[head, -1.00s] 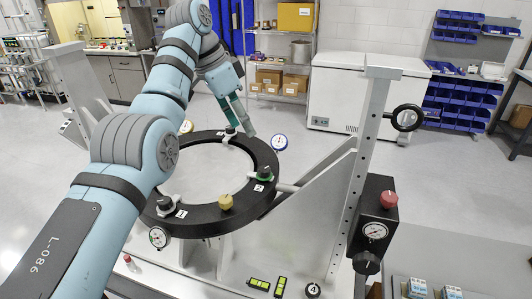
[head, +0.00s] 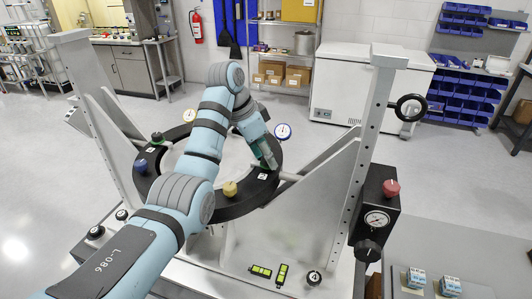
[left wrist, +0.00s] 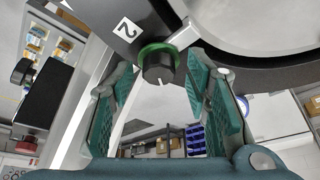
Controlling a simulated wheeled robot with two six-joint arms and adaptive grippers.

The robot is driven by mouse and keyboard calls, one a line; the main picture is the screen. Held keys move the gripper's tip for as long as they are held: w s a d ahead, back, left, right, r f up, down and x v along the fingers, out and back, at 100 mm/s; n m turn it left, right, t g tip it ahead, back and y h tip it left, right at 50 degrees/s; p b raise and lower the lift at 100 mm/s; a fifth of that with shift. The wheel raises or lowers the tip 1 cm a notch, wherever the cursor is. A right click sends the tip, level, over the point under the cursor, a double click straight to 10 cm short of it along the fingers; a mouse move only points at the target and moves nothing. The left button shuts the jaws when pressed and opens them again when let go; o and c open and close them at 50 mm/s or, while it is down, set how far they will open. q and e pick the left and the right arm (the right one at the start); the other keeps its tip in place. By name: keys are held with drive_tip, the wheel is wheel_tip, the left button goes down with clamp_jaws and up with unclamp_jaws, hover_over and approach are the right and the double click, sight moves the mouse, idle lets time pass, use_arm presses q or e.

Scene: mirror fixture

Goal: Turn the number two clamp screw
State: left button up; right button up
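The number two clamp screw (left wrist: 158,66) is a dark knob with a white pointer line and a green collar. It sits on the black ring (left wrist: 100,10) beside the white "2" label (left wrist: 127,29). In the head view the label (head: 263,177) shows on the ring's right side, while my gripper hides most of the screw. My left gripper (head: 266,160) is at the screw; in the left wrist view its open fingers (left wrist: 160,72) stand on either side of the knob, with gaps visible on both sides. My right gripper is not in view.
The ring also carries a yellow knob (head: 230,188), a blue knob (head: 141,166) and another green-collared screw (head: 157,137). Dial gauges (head: 283,131) stand around it. A grey upright (head: 372,130) with a black handwheel (head: 411,107) and a red-knobbed box (head: 378,210) stand at the right.

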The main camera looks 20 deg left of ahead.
use_arm(q)
drive_tip(key=shift+s+r, duration=0.15)
drive_tip(key=shift+s, duration=0.1)
drive_tip(key=shift+c, duration=1.4)
clamp_jaws()
drive_tip(key=shift+n, duration=0.4)
